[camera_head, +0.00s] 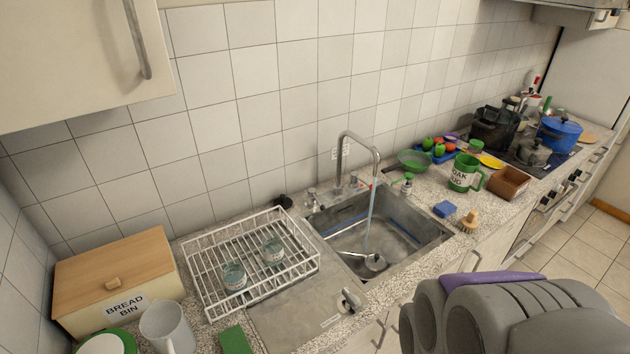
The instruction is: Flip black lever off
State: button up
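A chrome tap with a tall bent spout (358,140) stands behind the metal sink (405,225). A stream of water (369,215) falls from it into the basin. Small fittings with knobs (312,197) sit at the base of the tap. A small black object (284,201) lies by the wall left of the tap; I cannot tell whether it is the black lever. A grey rounded part of my arm end with a purple strip, my gripper (500,300), fills the lower right, apart from the sink. Its fingertips cannot be made out, so its opening is unclear.
A white dish rack (213,246) with two glasses stands left of the sink. A metal handle-like piece (350,300) is at the drainer's front. A bread bin (117,270) is far left. A green mug (463,172), blue sponge (445,209) and brush (469,220) are right of the sink.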

aim_at(312, 192)
jog(key=i+l+u, duration=0.2)
jog(key=i+l, duration=0.15)
jog(key=l, duration=0.3)
jog(key=i+l+u, duration=0.2)
jog(key=l, duration=0.45)
jog(key=i+l+u, duration=0.1)
jog(key=i+l, duration=0.15)
jog(key=l, duration=0.15)
jog(key=i+l, duration=0.15)
jog(key=l, duration=0.2)
jog(key=i+l+u, duration=0.15)
jog(key=l, duration=0.25)
